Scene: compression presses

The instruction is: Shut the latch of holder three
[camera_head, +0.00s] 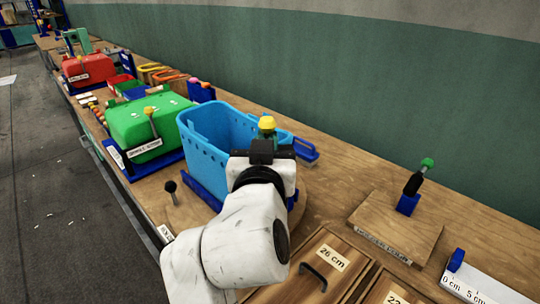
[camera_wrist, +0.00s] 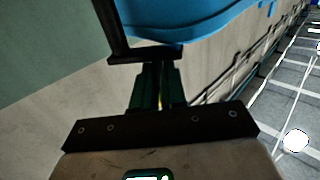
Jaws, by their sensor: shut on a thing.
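A blue basket (camera_head: 205,142) sits in a dark blue holder (camera_head: 203,190) on the bench, at the middle of the head view. The basket also shows at the top of the wrist view (camera_wrist: 200,22). My gripper (camera_head: 266,138) is at the basket's near right side, its fingers pointing away from the head camera. A yellow knob (camera_head: 267,123) shows at the fingers. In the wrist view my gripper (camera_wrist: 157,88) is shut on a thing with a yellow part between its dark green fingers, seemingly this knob. A dark crossbar (camera_wrist: 145,54) lies just beyond the fingertips. The latch's position is hidden.
A black-knobbed lever (camera_head: 171,188) stands at the bench's front edge. A green block with a yellow-tipped lever (camera_head: 145,125) and a red one (camera_head: 88,68) are farther left. A green-tipped lever (camera_head: 426,163) stands on a wooden board (camera_head: 395,222) at right.

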